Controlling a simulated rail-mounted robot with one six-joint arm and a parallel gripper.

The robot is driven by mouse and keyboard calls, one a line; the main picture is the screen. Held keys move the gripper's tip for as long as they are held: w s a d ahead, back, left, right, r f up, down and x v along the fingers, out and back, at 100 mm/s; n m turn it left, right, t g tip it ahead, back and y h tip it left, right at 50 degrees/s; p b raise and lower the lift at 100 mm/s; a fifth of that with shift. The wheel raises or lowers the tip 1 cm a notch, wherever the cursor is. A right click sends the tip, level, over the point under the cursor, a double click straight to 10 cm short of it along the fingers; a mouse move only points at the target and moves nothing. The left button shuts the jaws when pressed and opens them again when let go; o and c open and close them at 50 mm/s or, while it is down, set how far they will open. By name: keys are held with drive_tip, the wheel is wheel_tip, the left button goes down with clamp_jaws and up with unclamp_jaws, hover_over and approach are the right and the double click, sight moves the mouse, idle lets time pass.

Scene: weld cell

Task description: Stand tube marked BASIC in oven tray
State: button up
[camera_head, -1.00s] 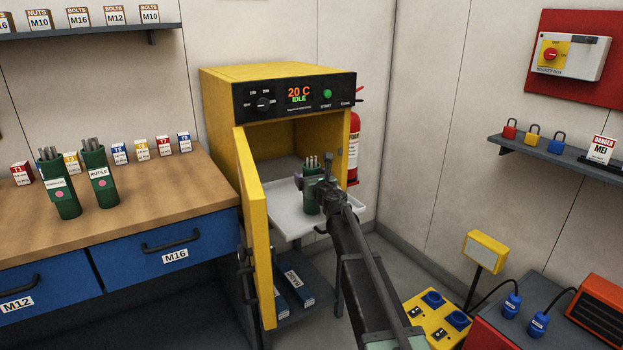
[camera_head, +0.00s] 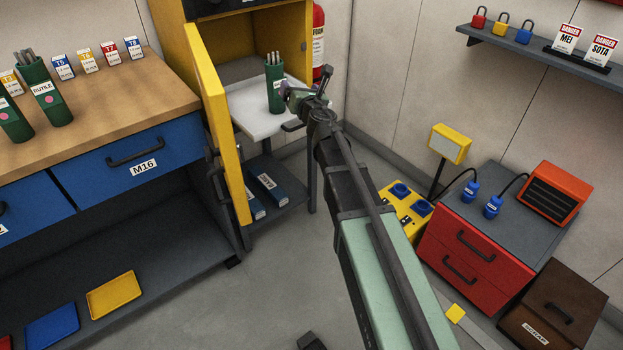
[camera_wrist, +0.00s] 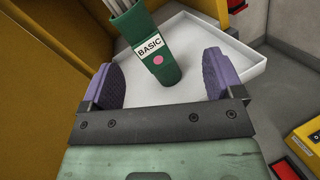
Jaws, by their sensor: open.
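The green tube marked BASIC (camera_wrist: 150,55) stands upright on the white oven tray (camera_wrist: 193,93), with several grey rods in its top. The tube (camera_head: 274,85) and the tray (camera_head: 262,123) also show in the head view. My gripper (camera_wrist: 163,82) is open, its two purple pads apart, and sits back from the tube. In the wrist view the tube appears ahead of the gap between the pads, and no contact shows. In the head view my gripper (camera_head: 298,97) is just right of the tube.
The yellow oven door (camera_head: 216,120) stands open at left. A green RUTILE tube (camera_head: 46,95) and another green tube (camera_head: 12,115) stand on the wooden bench (camera_head: 90,110). Blue boxes (camera_head: 268,187) lie on the shelf below the tray. A red extinguisher (camera_head: 318,40) is behind, right of the oven.

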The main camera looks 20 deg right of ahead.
drive_tip(key=s+d+f+m+g+h, duration=0.25)
drive_tip(key=s+f+m+g, duration=0.3)
drive_tip(key=s+m, duration=0.55)
drive_tip(key=s+d+f+m+g+h, duration=0.2)
drive_tip(key=s+f+m+g+h, duration=0.35)
drive_tip(key=m, duration=0.85)
drive_tip(key=s+a+f+m+g+y, duration=0.3)
drive_tip(key=s+a+m, duration=0.1)
drive_tip(key=s, duration=0.4)
drive_tip(key=s+a+f+m+g+y, duration=0.3)
drive_tip(key=s+a+m+g+y, duration=0.1)
drive_tip(key=s, duration=0.4)
drive_tip(key=shift+s+a+f, duration=0.2)
drive_tip(key=shift+a, duration=0.35)
drive_tip(key=shift+c, duration=0.2)
